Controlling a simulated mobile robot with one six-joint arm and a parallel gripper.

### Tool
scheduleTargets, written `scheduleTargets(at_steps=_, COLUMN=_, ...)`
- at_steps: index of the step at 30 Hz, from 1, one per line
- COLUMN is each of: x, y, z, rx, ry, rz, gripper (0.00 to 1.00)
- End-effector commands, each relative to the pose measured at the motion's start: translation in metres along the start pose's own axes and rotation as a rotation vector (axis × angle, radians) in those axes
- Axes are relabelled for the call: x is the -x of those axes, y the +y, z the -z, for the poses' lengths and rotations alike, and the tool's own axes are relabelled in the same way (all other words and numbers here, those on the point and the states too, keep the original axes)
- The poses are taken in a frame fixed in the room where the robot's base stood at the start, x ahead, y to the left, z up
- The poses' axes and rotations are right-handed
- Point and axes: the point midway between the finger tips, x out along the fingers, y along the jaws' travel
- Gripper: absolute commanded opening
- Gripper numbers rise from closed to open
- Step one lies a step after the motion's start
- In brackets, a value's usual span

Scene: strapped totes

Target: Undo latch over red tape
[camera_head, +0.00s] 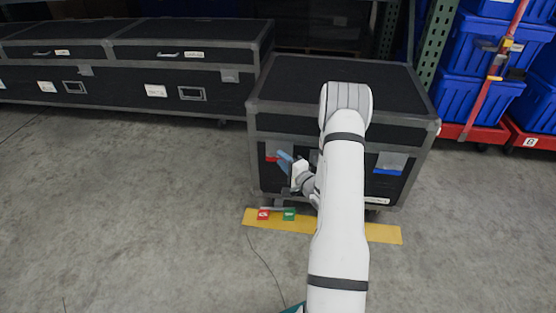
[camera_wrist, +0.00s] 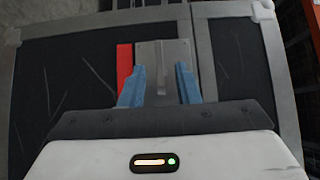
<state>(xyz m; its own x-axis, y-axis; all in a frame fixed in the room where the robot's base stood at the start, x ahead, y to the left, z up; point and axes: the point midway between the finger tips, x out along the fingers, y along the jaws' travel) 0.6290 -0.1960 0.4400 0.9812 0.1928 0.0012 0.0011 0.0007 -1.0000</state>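The black case (camera_head: 340,80) with grey edges stands on the floor ahead of me. A red tape strip (camera_head: 271,159) is on its front at the left; it also shows in the wrist view (camera_wrist: 125,68). Beside the tape, in the wrist view, is a grey metal latch plate (camera_wrist: 150,52) with a narrow raised tab (camera_wrist: 161,72). My gripper (camera_wrist: 158,67) is open, its blue fingers on either side of the tab with gaps visible. In the head view my gripper (camera_head: 283,156) is at the case front by the red tape. My arm hides the middle of the front.
A second latch plate (camera_head: 391,160) with blue tape (camera_head: 387,172) is on the case front at the right. Yellow floor tape (camera_head: 383,233) with red (camera_head: 263,214) and green (camera_head: 289,214) labels lies before the case. Black cases (camera_head: 130,90) stand left, blue totes (camera_head: 478,60) right.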

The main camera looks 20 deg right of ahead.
Motion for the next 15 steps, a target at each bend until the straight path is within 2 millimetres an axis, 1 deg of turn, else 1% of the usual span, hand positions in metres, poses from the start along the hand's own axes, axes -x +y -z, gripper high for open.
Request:
scheduleTargets(at_steps=1, x=-0.009, y=0.002, z=-0.001, rx=0.002, ry=-0.003, rz=0.002, gripper=0.29)
scheduleTargets(at_steps=3, x=-0.018, y=0.003, z=-0.001, rx=0.001, ry=-0.002, rz=0.001, gripper=0.29)
scheduleTargets(at_steps=6, x=-0.027, y=0.002, z=0.000, rx=0.001, ry=0.000, rz=0.000, gripper=0.29)
scheduleTargets(at_steps=9, x=-0.032, y=0.001, z=0.000, rx=0.000, ry=0.000, rz=-0.001, gripper=0.29)
scheduleTargets(at_steps=15, x=-0.033, y=0.000, z=0.000, rx=0.000, ry=0.001, rz=-0.001, gripper=0.29)
